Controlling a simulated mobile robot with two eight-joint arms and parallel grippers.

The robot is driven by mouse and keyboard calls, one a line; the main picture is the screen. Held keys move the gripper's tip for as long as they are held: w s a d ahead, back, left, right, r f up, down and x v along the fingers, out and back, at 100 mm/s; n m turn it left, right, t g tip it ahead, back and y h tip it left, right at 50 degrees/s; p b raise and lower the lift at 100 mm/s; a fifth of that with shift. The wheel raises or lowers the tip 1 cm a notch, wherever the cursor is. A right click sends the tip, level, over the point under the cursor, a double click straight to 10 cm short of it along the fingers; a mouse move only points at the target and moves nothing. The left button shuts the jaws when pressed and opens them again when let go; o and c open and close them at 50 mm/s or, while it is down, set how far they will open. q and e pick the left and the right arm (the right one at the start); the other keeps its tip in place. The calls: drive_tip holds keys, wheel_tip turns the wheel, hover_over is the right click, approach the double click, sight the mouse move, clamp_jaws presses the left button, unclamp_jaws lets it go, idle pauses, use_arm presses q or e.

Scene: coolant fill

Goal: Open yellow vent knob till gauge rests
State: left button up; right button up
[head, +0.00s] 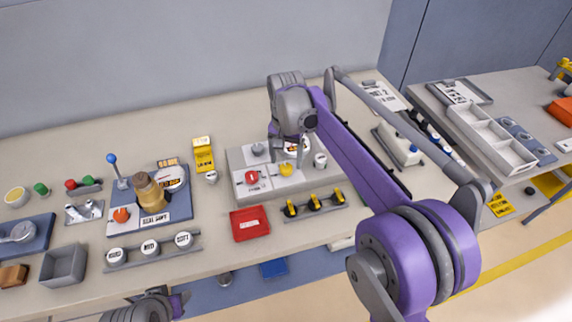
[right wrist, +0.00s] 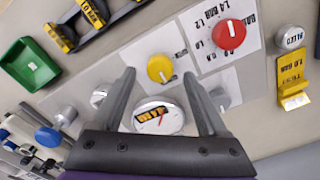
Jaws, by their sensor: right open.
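The yellow vent knob (right wrist: 160,68) sits on a white plate of the grey panel, and it also shows in the head view (head: 286,169). My right gripper (right wrist: 159,76) is open, its two fingers apart on either side of the line to the knob. The fingertips look short of the knob; I see no contact. The round gauge (right wrist: 150,118) with a red needle lies between the fingers, nearer the palm. In the head view my right gripper (head: 284,140) hangs over the gauge and partly hides it. My left gripper (head: 152,308) is at the bottom edge, its jaws unclear.
A red knob (right wrist: 229,33) stands beside the yellow one on the panel. Grey knobs flank the gauge. Yellow-black switches (head: 314,202) and a red tray (head: 249,224) lie in front of the panel. A blue pump board (head: 177,207) stands to the left.

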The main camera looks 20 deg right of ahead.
sight(286, 169)
drive_tip(key=shift+f, duration=1.45)
clamp_jaws()
